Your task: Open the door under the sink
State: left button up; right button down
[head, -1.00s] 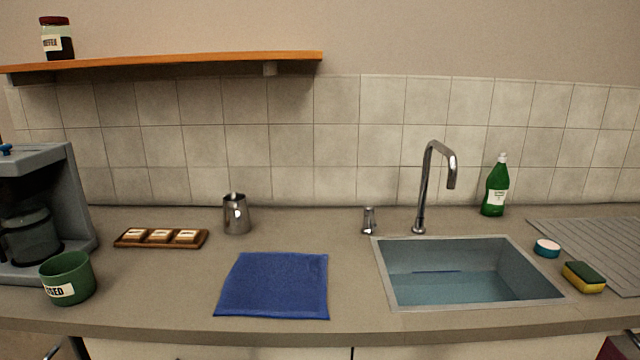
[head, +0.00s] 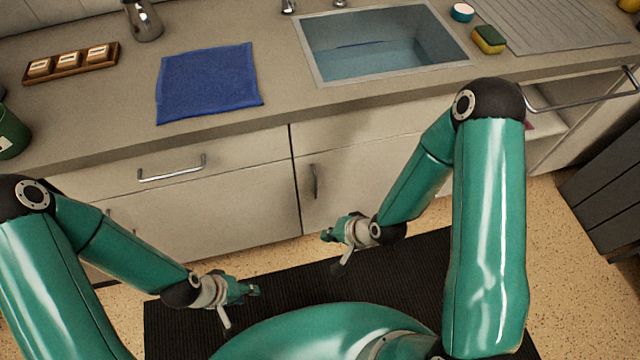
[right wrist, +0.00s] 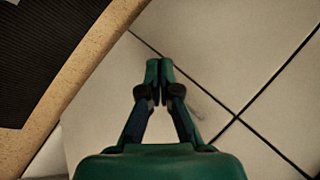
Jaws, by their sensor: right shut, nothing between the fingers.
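The sink (head: 330,72) is set in the counter. Under it, a pale cabinet door (head: 350,185) with an upright metal handle (head: 314,181) near its left edge looks shut. My right gripper (head: 327,236) is shut and empty, below the handle in the head view and apart from it. In the right wrist view its fingertips (right wrist: 158,66) are together in front of the pale cabinet fronts; a faint grey shape there may be the handle. My left gripper (head: 256,290) is further left and lower, over the dark mat, holding nothing I can make out; its jaw opening is too small to judge.
A drawer front with a bar handle (head: 172,174) is left of the door. At right, a drawer with a long bar handle (head: 590,106) stands pulled out. A dark mat (head: 180,325) lies on the floor. A blue cloth (head: 208,82) and sponge (head: 488,40) lie on the counter.

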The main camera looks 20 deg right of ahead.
jog(key=w+r+m+t+y+b, duration=0.25)
jog(key=w+t+y+b, duration=0.45)
jog(key=w+b, duration=0.75)
jog(key=w+d+f+n+g+y+b, duration=0.1)
jog(key=d+f+n+g+y+b, duration=0.3)
jog(key=b, duration=0.3)
jog(key=t+b, duration=0.2)
jog(key=b, duration=1)
send_near(305, 188)
jog(key=shift+m, duration=0.25)
jog(key=b+x, duration=0.2)
jog(key=x, duration=0.2)
jog(key=shift+w+r+b, duration=0.15)
jog(key=shift+w+b, duration=0.05)
jog(key=shift+b, duration=0.1)
jog(key=shift+s+a, duration=0.1)
jog(key=shift+a, duration=0.05)
